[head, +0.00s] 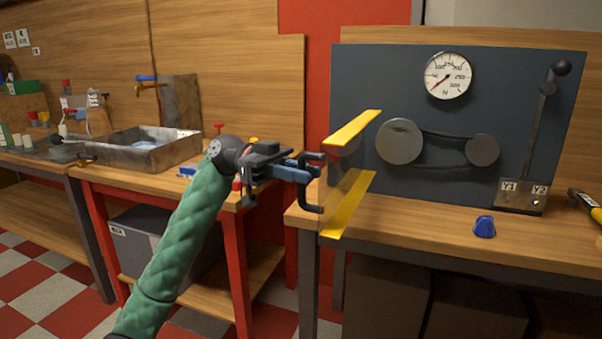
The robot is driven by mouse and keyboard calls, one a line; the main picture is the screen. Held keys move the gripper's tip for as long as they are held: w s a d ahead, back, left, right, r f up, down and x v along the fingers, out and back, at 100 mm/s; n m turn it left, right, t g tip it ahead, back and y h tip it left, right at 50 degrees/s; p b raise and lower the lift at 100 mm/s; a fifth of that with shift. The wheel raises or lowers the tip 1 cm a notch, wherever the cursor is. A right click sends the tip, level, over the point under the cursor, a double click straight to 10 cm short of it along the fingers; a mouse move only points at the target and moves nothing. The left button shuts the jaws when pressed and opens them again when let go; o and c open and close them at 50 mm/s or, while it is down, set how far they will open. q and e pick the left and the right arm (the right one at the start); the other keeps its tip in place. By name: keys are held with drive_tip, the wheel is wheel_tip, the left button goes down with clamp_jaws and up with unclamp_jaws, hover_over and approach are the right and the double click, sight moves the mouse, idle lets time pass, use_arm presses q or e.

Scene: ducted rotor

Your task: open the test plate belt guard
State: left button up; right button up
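The belt guard is a clear panel with a yellow top strip (353,128) and a yellow lower strip (348,205). It stands out from the dark test plate (360,85), swung toward me at its left side. A dark bracket handle (304,207) sits on the guard's left face. My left gripper (305,172) is at this handle, its fingers on either side of the bar, and looks shut on it. The finger gap is partly hidden. Two grey pulleys (399,141) with a black belt show uncovered on the plate. My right gripper is not in view.
A round gauge (448,75) and a lever (540,115) with a black knob are on the plate's right. A blue knob-like piece (484,227) and a hammer (588,203) lie on the bench (420,222). A metal sink (140,150) is at left.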

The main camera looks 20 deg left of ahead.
use_arm(q)
drive_tip(key=shift+a, duration=0.1)
drive_tip(key=w+a, duration=0.1)
drive_tip(key=a, duration=0.6)
drive_tip(key=shift+w+a, duration=0.15)
drive_tip(key=shift+a, duration=0.1)
